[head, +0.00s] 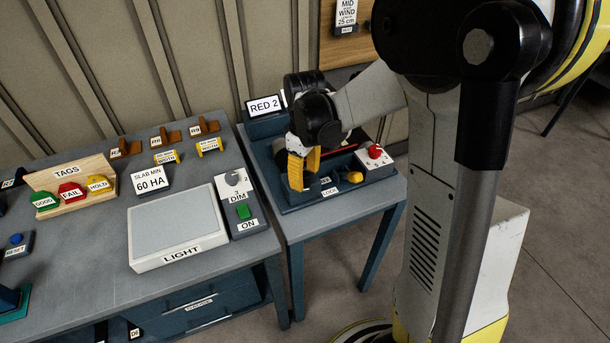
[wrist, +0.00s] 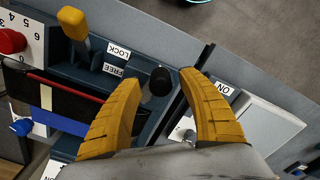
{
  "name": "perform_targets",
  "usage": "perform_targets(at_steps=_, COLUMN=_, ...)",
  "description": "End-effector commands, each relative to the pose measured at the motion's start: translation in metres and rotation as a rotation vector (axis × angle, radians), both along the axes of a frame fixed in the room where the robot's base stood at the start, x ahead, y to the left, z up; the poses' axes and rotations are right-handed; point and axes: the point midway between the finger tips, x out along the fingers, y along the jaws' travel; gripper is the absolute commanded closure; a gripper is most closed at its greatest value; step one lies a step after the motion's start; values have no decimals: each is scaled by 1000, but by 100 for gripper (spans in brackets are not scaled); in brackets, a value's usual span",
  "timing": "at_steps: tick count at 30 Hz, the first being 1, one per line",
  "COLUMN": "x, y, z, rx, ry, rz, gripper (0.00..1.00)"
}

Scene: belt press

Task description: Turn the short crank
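A black round knob (wrist: 161,80) on a short grey arm, which looks like the short crank, shows in the wrist view on the dark blue machine. My gripper (wrist: 159,78) is open, with one yellow finger on each side of the knob in that view. I cannot tell whether the fingers are level with it or above it, or whether they touch it. In the head view my gripper (head: 303,168) points down over the left part of the machine (head: 300,206), and the crank is hidden there.
A yellow lever (wrist: 75,23) stands beside the LOCK and FREE labels. A red knob (head: 375,151) sits on a numbered white box at the machine's right. A RED 2 sign (head: 264,106) stands behind. Left is a bench with a light panel (head: 177,225) and ON switch (head: 243,211).

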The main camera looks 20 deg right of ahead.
Motion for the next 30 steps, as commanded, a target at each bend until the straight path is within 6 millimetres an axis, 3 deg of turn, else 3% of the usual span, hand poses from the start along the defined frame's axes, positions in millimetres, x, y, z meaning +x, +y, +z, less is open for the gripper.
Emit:
perform_targets(at_steps=10, x=0, y=0, z=10, rx=0, ry=1, rz=0, gripper=52)
perform_targets(at_steps=22, x=-1, y=0, z=94, rx=-1, ry=1, rz=0, gripper=52)
perform_targets(at_steps=30, x=0, y=0, z=119, rx=0, ry=0, rz=0, gripper=52)
